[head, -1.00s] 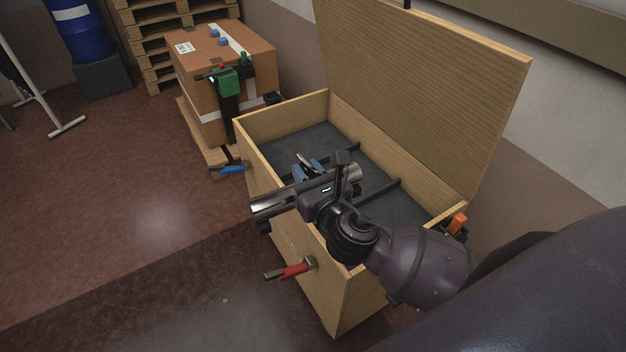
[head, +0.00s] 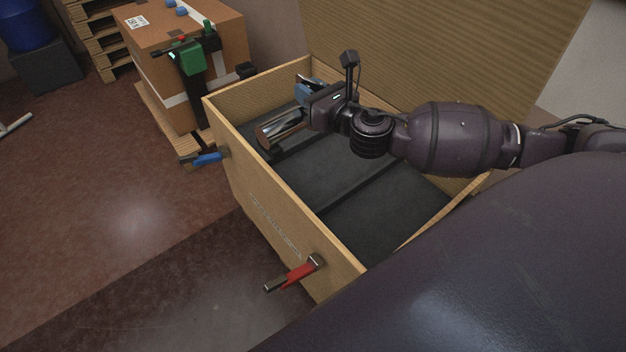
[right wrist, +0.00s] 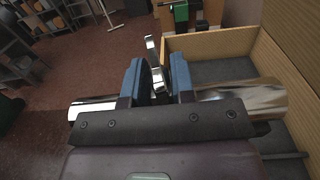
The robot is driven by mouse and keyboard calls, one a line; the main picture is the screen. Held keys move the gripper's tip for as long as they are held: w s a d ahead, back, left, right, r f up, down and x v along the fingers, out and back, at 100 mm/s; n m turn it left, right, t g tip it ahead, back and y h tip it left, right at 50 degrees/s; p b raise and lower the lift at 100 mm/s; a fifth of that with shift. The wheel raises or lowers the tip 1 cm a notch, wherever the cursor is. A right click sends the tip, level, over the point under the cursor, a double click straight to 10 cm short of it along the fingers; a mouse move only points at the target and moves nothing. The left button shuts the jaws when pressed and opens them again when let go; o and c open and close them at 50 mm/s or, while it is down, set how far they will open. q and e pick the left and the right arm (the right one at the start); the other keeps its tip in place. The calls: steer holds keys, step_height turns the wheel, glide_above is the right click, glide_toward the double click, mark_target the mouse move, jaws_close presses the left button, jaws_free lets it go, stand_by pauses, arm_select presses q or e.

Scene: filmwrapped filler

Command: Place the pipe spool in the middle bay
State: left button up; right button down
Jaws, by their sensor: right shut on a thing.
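The pipe spool (head: 280,129) is a shiny metal cylinder. My right gripper (head: 306,94) is shut on it, with blue fingers around its middle. In the right wrist view the spool's ends (right wrist: 245,95) show on both sides of the gripper (right wrist: 160,82). In the head view the spool appears over the far bay and far divider of the open wooden crate (head: 240,170). Its exact height is hard to tell. The middle bay (head: 325,165) has a bare dark floor between two dividers; my arm covers part of it. My left gripper is not in view.
The crate's raised lid (head: 440,50) stands behind my arm. A blue-handled latch (head: 207,158) and a red-handled latch (head: 293,275) stick out from the front wall. A cardboard box (head: 150,60) on a pallet stands at upper left. The near bay (head: 385,220) looks empty.

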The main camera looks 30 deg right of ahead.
steer(key=w+d+f+n+g+y+b, duration=0.1)
steer(key=w+d+f+n+y+b, duration=0.15)
steer(key=w+d+f+b, duration=0.5)
steer(key=w+d+f+n+g+y+b, duration=0.15)
steer(key=w+d+f+y+b, duration=0.25)
steer(key=w+f+b, duration=0.45)
arm_select(q)
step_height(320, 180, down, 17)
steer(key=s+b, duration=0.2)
steer(key=b, duration=0.5)
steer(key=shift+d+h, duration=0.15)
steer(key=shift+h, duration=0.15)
arm_select(e)
step_height(320, 180, down, 22)
steer(key=s, duration=0.1)
steer(key=shift+s+d+r+t, duration=0.2)
steer(key=shift+s+d+t, duration=0.05)
steer(key=shift+s+t, duration=0.1)
steer(key=shift+f+h, duration=0.1)
steer(key=shift+h, duration=0.15)
steer(key=c, duration=1)
jaws_free()
steer(key=shift+f, duration=0.1)
steer(key=shift+o, duration=0.2)
